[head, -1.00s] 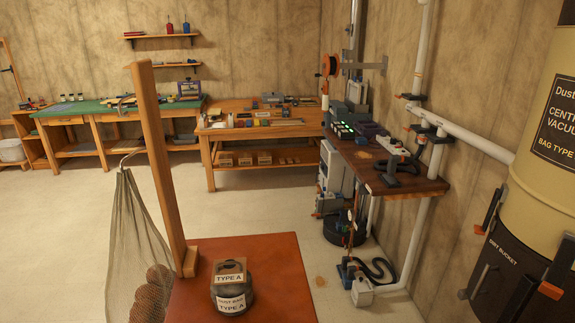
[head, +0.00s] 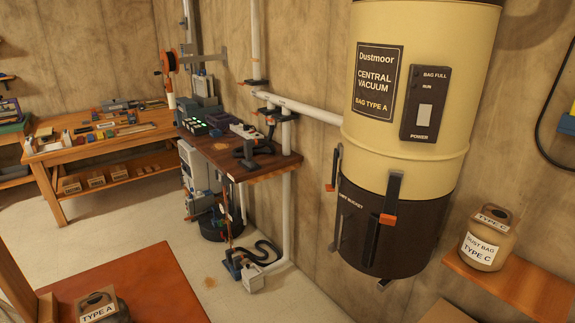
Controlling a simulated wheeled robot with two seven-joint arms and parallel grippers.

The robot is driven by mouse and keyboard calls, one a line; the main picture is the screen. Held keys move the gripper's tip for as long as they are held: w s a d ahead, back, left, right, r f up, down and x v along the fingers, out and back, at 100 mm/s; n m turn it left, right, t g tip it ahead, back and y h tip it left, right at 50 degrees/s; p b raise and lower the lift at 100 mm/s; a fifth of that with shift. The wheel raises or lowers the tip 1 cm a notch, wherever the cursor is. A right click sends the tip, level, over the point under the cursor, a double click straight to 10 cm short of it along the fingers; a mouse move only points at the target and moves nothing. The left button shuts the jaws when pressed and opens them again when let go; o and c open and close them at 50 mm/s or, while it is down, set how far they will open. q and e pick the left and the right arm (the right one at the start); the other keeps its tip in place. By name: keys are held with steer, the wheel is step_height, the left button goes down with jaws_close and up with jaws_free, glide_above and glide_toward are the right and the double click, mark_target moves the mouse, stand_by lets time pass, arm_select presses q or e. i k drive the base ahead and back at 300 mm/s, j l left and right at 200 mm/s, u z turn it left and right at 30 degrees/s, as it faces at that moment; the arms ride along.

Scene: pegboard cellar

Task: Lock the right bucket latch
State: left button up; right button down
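The central vacuum (head: 410,100) hangs on the wall, with a cream upper body and a dark dirt bucket (head: 405,232) below it. One bucket latch (head: 387,215), a dark lever with an orange tip, is on the front right of the seam. Another latch (head: 334,170), also with an orange tip, is at the bucket's left edge. I cannot tell whether either latch is locked. Dark handle bars show on the bucket front. Neither of my grippers is in view.
A Type C dust bag (head: 482,240) sits on a wooden shelf (head: 500,283) right of the vacuum. A dark wall shelf (head: 265,170) and white pipe (head: 318,113) are to the left. Floor below the bucket is open.

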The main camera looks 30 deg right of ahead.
mark_target(388, 217)
steer(key=z, duration=1.55)
